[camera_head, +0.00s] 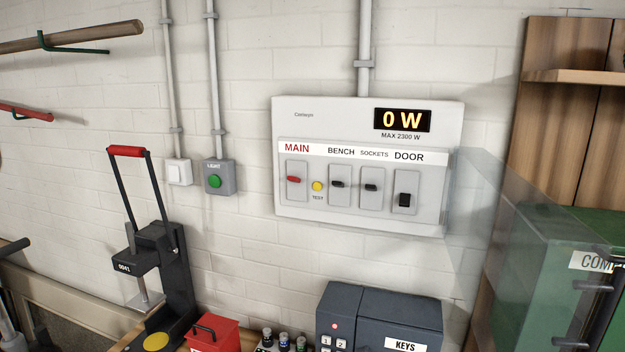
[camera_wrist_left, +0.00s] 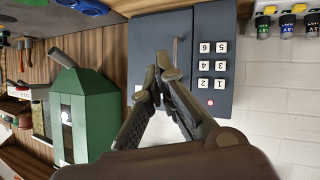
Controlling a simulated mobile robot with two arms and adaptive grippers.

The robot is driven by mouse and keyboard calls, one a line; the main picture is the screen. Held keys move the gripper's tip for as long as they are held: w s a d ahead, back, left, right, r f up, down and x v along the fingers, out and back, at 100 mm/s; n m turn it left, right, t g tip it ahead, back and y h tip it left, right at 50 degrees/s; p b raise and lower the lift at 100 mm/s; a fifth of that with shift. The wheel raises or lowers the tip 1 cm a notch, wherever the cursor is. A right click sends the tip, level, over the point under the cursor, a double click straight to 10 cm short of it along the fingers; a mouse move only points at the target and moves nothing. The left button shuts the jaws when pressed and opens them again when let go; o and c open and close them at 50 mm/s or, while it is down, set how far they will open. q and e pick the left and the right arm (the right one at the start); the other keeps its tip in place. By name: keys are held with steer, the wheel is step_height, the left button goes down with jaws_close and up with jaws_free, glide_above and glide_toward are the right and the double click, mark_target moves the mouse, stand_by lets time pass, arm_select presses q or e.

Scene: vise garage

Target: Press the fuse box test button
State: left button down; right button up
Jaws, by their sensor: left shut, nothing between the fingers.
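The fuse box (camera_head: 284,219) is a pale grey panel on the white brick wall in the head view. Its display (camera_head: 402,120) reads 0 W. The yellow round test button (camera_head: 317,186) sits between the red MAIN switch (camera_head: 294,179) and the BENCH switch (camera_head: 338,184), and nothing covers it. A clear cover (camera_head: 490,200) stands swung open to the right. My left gripper (camera_wrist_left: 157,78) shows only in the left wrist view. Its fingers are together and empty, in front of the dark blue key box (camera_wrist_left: 150,42). My right gripper is in neither view.
The key box (camera_head: 399,311) stands below the fuse box. A green light button (camera_head: 214,181) and a white switch (camera_head: 180,172) are on the wall to the left. A black press with a red handle (camera_head: 127,151) stands lower left. A green cabinet (camera_head: 552,273) is at right.

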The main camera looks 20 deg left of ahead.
arm_select(q)
steer(key=w+d+r+n+t+h, duration=0.1)
steer(key=w+r+t+h, duration=0.1)
steer(key=w+r+t, duration=0.5)
steer(key=w+d+r+n+t+h, duration=0.1)
steer(key=w+r, duration=0.3)
steer(key=r, duration=0.7)
steer(key=w+a+r+n+t+y, duration=0.3)
steer(key=a+r+n+y, duration=0.3)
steer(key=r, duration=0.3)
steer(key=w+a+r+n+t+y, duration=0.3)
steer(key=a+r+n+t+y, duration=0.2)
steer(key=r+n+y, duration=0.2)
steer(key=shift+a+r+n, duration=0.35)
steer(key=shift+r+n, duration=0.55)
steer(key=shift+n, duration=0.1)
steer(key=shift+w, duration=0.15)
